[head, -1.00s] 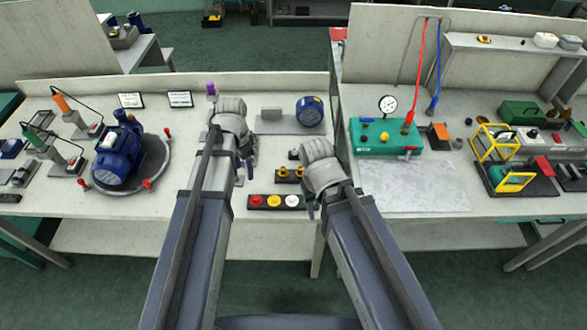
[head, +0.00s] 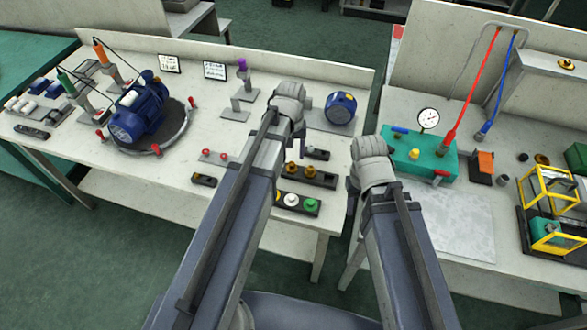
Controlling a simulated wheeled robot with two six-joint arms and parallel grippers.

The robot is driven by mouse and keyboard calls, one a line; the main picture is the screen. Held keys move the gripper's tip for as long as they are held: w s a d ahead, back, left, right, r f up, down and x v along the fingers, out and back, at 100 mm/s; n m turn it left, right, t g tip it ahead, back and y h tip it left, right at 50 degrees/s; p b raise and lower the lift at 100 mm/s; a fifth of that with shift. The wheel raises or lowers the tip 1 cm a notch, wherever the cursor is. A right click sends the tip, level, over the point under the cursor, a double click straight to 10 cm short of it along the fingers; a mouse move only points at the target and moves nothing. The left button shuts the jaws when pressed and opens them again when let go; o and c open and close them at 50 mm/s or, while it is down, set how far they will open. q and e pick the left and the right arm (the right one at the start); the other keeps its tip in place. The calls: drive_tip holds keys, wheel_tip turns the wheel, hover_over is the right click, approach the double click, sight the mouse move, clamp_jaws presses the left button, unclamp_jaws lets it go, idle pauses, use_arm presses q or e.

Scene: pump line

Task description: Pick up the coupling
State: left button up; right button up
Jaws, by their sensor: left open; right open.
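I cannot tell for sure which part is the coupling. Two brass-coloured round parts (head: 293,168) sit on a black holder on the left bench, just right of my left forearm. My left gripper (head: 299,127) is over the back middle of this bench, seen from behind, its fingers mostly hidden by the wrist. It is open, with nothing visible held. My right gripper (head: 352,203) is near the gap between the two benches, right of the black holder. It is open and its fingertips are largely hidden.
A blue pump (head: 138,110) stands on a round turntable at left. A black strip with yellow, white and green caps (head: 312,205) lies near the front edge. A blue motor (head: 341,107) is behind. The right bench carries a green gauge box (head: 405,157) and a bare grey plate (head: 450,215).

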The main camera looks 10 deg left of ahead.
sight(292, 163)
use_arm(q)
wheel_tip(292, 163, down, 2)
drive_tip(key=shift+w+f+b, duration=0.1)
drive_tip(key=shift+b, duration=0.55)
drive_tip(key=f+b, duration=0.3)
drive_tip(key=w+f+b, duration=0.1)
drive_tip(key=f+b, duration=0.1)
drive_tip(key=shift+a, duration=0.1)
drive_tip(key=shift+s, duration=0.1)
clamp_jaws()
